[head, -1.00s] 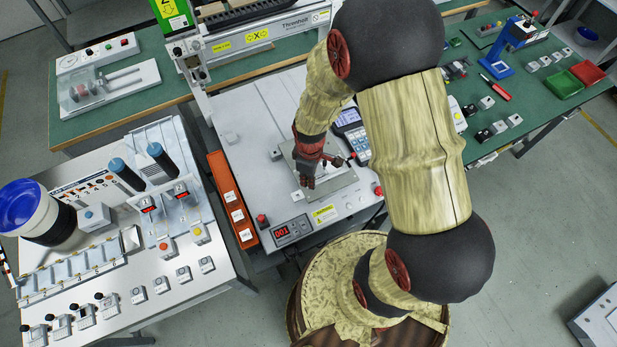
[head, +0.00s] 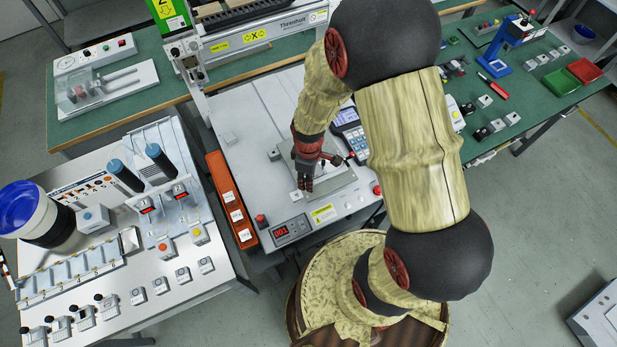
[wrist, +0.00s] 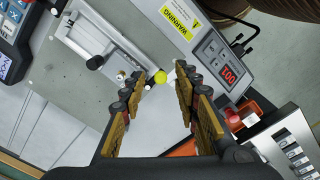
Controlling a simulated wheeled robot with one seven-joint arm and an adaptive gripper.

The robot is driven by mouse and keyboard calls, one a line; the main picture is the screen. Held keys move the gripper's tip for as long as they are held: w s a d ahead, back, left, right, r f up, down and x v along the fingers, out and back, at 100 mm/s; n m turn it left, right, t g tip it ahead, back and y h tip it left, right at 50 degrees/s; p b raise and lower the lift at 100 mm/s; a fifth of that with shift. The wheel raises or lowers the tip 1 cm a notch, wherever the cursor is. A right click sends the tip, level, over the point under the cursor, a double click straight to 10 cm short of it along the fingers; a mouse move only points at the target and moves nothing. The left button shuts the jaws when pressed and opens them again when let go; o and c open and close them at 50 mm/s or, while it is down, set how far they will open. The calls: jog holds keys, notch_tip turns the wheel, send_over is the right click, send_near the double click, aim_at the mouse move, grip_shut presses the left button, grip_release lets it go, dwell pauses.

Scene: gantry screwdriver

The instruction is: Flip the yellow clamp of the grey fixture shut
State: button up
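The grey fixture (wrist: 62,105) is a flat grey plate on the white table, with a metal bar and small knobs on top. It also shows in the head view (head: 343,184), partly behind my gripper. My gripper (wrist: 164,82) is open, with one finger on either side of the knob. I cannot tell whether it touches it. My gripper (head: 304,184) hides part of the fixture in the head view.
A control box with a red display (head: 286,231) and a red button (head: 262,220) stand at the table's front edge. An orange bin (head: 230,200) lies along the left edge. A keypad device (head: 351,130) is behind right. The table's back left is mostly clear.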

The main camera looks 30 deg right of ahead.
notch_tip(320, 180, up, 12)
dwell(0.6)
dwell(0.5)
